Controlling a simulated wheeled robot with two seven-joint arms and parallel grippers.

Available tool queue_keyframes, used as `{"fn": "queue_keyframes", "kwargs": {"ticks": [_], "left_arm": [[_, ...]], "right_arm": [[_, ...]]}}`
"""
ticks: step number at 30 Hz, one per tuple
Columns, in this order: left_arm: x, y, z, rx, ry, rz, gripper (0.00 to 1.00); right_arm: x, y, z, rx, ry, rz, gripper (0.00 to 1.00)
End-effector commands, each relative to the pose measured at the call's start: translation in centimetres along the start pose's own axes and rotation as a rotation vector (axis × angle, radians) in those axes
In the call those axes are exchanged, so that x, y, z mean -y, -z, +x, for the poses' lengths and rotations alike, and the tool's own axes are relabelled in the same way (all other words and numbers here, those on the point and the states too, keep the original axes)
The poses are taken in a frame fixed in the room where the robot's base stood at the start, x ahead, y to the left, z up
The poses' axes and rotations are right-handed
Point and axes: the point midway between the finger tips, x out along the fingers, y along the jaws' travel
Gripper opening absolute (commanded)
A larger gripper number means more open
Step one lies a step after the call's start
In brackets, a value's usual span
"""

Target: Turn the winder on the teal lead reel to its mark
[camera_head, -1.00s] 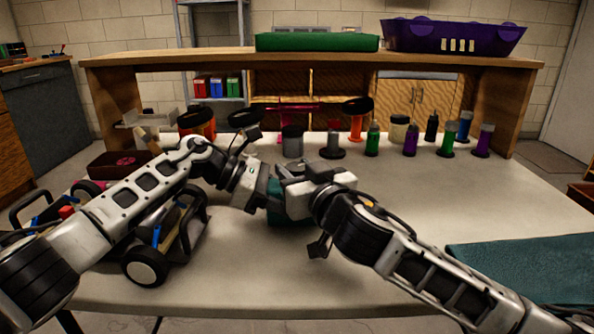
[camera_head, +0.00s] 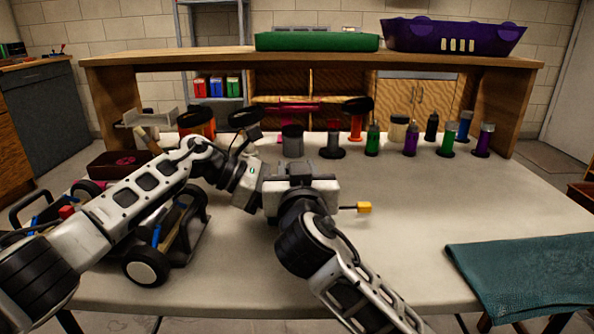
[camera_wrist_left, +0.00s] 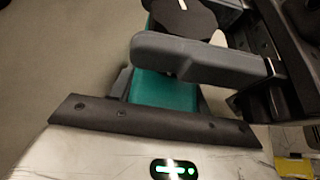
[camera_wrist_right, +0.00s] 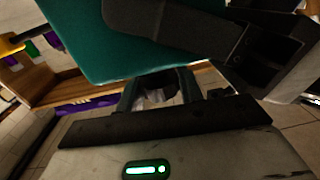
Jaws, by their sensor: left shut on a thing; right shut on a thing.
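The teal lead reel shows in the left wrist view (camera_wrist_left: 165,92) as a teal body between my left gripper's fingers, and in the right wrist view (camera_wrist_right: 110,45) as a broad teal face. My left gripper (camera_head: 258,195) is shut on it above the table. My right gripper (camera_head: 290,190) meets it from the right and is shut on the winder, which its fingers mostly cover. A dark round part with a pale line (camera_wrist_left: 183,18) lies above the teal body. A yellow block (camera_head: 364,207) on a thin stalk sticks out right of my right gripper.
A toy car (camera_head: 150,235) stands at the left under my left arm. Several bottles and pots, such as a green bottle (camera_head: 447,140), line the table's back. A teal cloth (camera_head: 525,270) hangs over the right edge. The table's middle right is clear.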

Motion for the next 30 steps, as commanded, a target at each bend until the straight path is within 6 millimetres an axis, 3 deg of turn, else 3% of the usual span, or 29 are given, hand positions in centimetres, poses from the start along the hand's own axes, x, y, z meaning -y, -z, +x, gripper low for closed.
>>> {"fn": "queue_keyframes", "kwargs": {"ticks": [5,6,8,17,30], "left_arm": [[0.0,0.1,0.1,-0.003,0.001,0.002,0.27],[0.0,0.1,0.1,-0.003,0.001,0.002,0.27],[0.0,0.1,0.1,-0.003,0.001,0.001,0.27],[0.0,0.1,0.0,-0.002,0.0,0.0,0.27],[0.0,0.1,0.0,-0.001,0.0,-0.001,0.27]], "right_arm": [[0.0,0.1,0.0,-0.001,0.001,0.0,0.14],[0.0,0.1,0.0,-0.001,0.001,0.0,0.47],[0.0,0.1,0.0,-0.001,0.001,0.0,0.59],[0.0,0.0,-0.2,0.0,0.002,0.001,0.59],[0.0,0.0,-6.5,0.0,0.002,0.003,0.59]]}}
